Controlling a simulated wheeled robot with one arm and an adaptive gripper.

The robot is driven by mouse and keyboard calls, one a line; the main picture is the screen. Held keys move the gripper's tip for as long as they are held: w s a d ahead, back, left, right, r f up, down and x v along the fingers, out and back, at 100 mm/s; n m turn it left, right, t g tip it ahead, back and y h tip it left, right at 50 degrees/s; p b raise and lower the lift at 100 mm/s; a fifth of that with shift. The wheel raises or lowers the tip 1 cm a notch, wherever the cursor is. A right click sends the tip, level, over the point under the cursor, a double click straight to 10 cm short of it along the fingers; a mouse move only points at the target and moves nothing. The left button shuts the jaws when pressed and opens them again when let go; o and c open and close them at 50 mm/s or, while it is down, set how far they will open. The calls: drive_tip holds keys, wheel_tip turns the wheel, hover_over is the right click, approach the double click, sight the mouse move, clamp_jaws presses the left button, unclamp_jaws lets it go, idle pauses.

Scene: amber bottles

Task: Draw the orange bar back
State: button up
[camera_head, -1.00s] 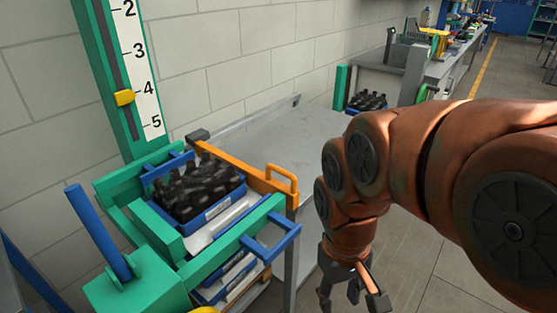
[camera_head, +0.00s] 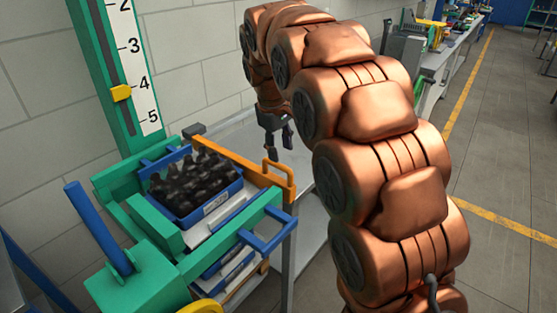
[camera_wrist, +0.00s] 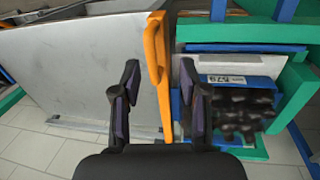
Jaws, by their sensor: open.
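The orange bar (camera_head: 240,168) runs along the right side of a blue crate (camera_head: 218,206) of dark bottles, with a loop handle (camera_head: 281,178) at its near end. My gripper (camera_head: 277,136) is above and behind the handle in the head view, pointing down with its fingers apart. In the wrist view the orange bar (camera_wrist: 157,75) runs between the two open fingers of my gripper (camera_wrist: 160,95). The bar does not look gripped. Whether a finger touches it, I cannot tell.
A green frame (camera_head: 150,222) with blue bars surrounds the crate. A grey metal table (camera_head: 240,139) lies behind the bar, mostly bare in the wrist view. A green post with a number scale (camera_head: 134,75) stands at the wall. Open floor (camera_head: 490,190) is at the right.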

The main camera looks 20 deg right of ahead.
sight(278, 164)
drive_tip(key=shift+n, duration=0.4)
drive_tip(key=shift+w+d+f+p, duration=0.1)
drive_tip(key=shift+w+f+p, duration=0.25)
drive_tip(key=shift+w+f, duration=0.65)
drive_tip(key=shift+w+d+f+p, duration=0.15)
drive_tip(key=shift+w+f+p, duration=0.25)
drive_tip(key=shift+f, duration=1.1)
drive_tip(key=shift+w+d+f+p, duration=0.1)
drive_tip(key=shift+w+f+p, duration=0.25)
drive_tip(key=shift+w+f, duration=0.65)
drive_tip(key=shift+s+f, duration=0.25)
drive_tip(key=shift+s, duration=0.05)
clamp_jaws()
